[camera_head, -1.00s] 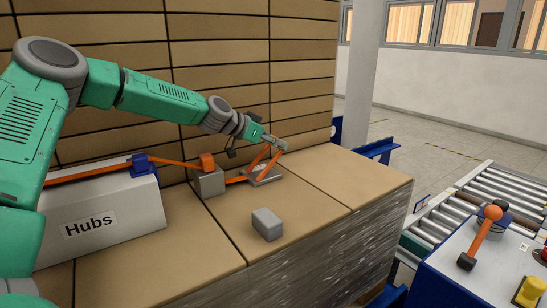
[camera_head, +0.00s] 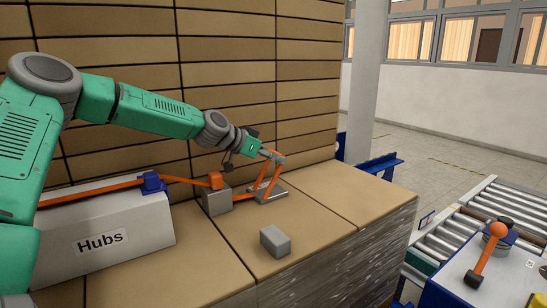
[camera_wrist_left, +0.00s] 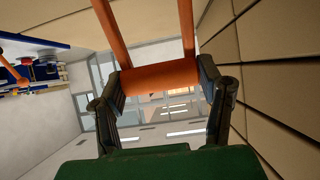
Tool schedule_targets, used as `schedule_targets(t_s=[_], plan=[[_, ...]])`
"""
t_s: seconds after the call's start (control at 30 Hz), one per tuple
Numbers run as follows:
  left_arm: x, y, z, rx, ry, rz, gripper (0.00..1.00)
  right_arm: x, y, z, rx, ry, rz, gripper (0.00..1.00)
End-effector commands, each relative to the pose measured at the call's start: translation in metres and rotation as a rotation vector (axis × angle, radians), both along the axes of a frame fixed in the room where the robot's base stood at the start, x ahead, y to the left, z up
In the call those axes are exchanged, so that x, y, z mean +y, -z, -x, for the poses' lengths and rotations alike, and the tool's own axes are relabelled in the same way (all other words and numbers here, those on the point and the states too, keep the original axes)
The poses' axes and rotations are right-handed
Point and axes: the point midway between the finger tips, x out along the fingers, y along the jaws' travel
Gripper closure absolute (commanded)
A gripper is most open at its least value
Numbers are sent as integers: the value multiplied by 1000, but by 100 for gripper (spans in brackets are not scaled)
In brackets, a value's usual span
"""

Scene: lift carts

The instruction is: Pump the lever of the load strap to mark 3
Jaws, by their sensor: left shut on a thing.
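The load strap is an orange band (camera_head: 95,191) running over the white Hubs box to a grey ratchet block (camera_head: 216,201) with an orange top. Its orange two-armed lever (camera_head: 275,181) rises at a slant from a grey base plate (camera_head: 272,193) on the cardboard stack. My left gripper (camera_head: 272,156) is shut on the lever's top end. In the left wrist view the orange crossbar of the lever (camera_wrist_left: 160,88) lies between both fingers. No mark numbers can be read. My right gripper is not in view.
The Hubs box (camera_head: 105,236) stands left on the load. A loose grey block (camera_head: 275,241) lies in front of the lever. A wall of stacked cartons (camera_head: 235,70) rises close behind. A roller conveyor (camera_head: 450,237) and a panel with an orange-knobbed stick (camera_head: 488,252) are at right.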

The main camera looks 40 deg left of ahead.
Motion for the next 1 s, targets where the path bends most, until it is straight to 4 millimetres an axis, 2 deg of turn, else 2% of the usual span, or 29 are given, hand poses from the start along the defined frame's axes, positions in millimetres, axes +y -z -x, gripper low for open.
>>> schedule_targets(t_s=[0.07,0.1,0.13,0.47,0.57,0.9,1.0], plan=[[2,2,1,3,-4,-1,91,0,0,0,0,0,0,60],[2,2,1,4,-4,-1,29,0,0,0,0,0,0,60],[2,2,1,4,-4,-1,18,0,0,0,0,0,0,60],[-1,-2,-1,2,0,-2,17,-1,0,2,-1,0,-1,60],[-2,-14,-1,-1,0,-4,17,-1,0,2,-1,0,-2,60],[3,-76,-1,-1,-3,-3,17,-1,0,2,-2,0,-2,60],[4,-87,-1,2,-3,0,17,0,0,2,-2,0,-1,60]])
